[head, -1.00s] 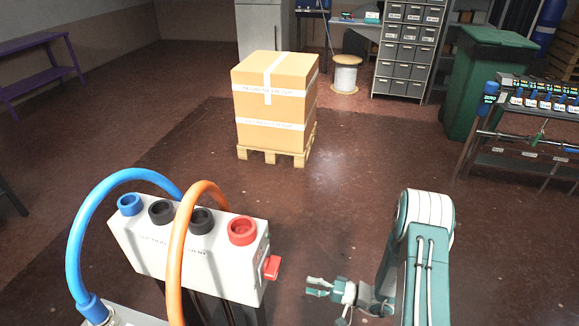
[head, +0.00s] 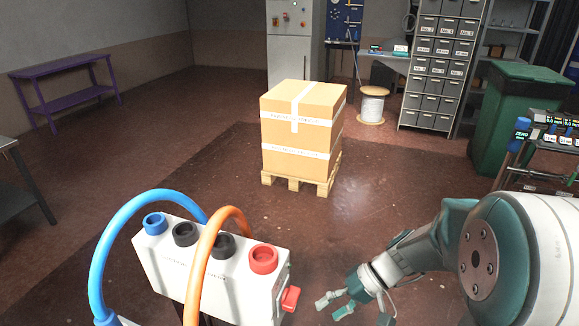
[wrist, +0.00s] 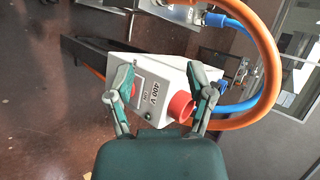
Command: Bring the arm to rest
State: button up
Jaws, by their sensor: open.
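My gripper (head: 338,307) is at the lower middle of the head view, to the right of a white connector box (head: 210,262) and apart from it. In the wrist view my gripper (wrist: 162,92) has its two fingers spread, with nothing held between them. Beyond the fingers the same white box (wrist: 160,88) shows, marked 400 V, with a red socket (wrist: 181,106) and a red switch (wrist: 134,91). My arm bends low at the right of the head view.
A blue hose (head: 103,235) and an orange hose (head: 196,262) loop up from the box. A carton (head: 300,125) stands on a wooden pallet (head: 296,184) ahead. A purple table (head: 62,72) is at far left, a green bin (head: 515,115) at right. Floor around the pallet is clear.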

jog(key=s+d+r+t+h, duration=0.3)
jog(key=s+r+t+h, duration=0.1)
jog(key=r, duration=0.3)
jog(key=s+d+r+m+t+h, duration=0.1)
jog(key=s+d+r+t+h, duration=0.3)
jog(key=s+r+h, duration=0.1)
notch_tip(320, 180, up, 2)
jog(key=shift+s+r+m+h, duration=0.1)
jog(key=shift+s+m+h, duration=0.2)
jog(key=shift+s, duration=0.35)
jog(key=shift+c, duration=0.3)
